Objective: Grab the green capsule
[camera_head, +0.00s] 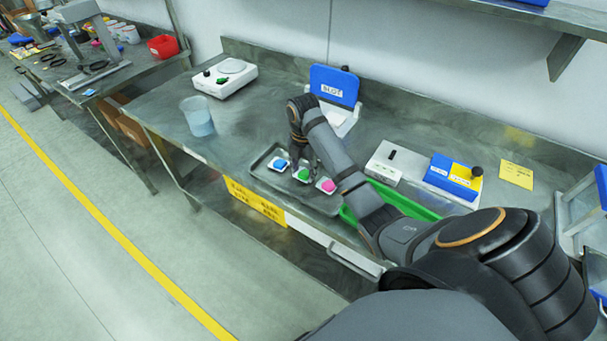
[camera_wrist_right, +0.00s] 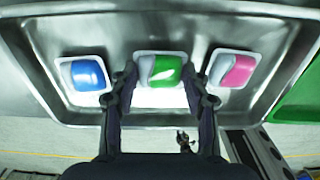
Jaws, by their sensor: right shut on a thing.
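The green capsule (camera_wrist_right: 163,74) sits in a white holder in the middle of a metal tray (camera_wrist_right: 195,15), between a blue capsule (camera_wrist_right: 88,74) and a pink capsule (camera_wrist_right: 238,70). My right gripper (camera_wrist_right: 160,78) is shut on the green capsule, one finger at each side of it, low at the tray. In the head view the green capsule (camera_head: 303,174) shows just below my right gripper (camera_head: 300,163), with the blue capsule (camera_head: 280,164) to its left and the pink capsule (camera_head: 328,185) to its right. My left gripper is not in view.
Behind my arm is a blue-lidded device (camera_head: 334,86). A green tray (camera_head: 402,201), a grey box (camera_head: 384,163) and a blue-yellow box (camera_head: 452,181) are to the right.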

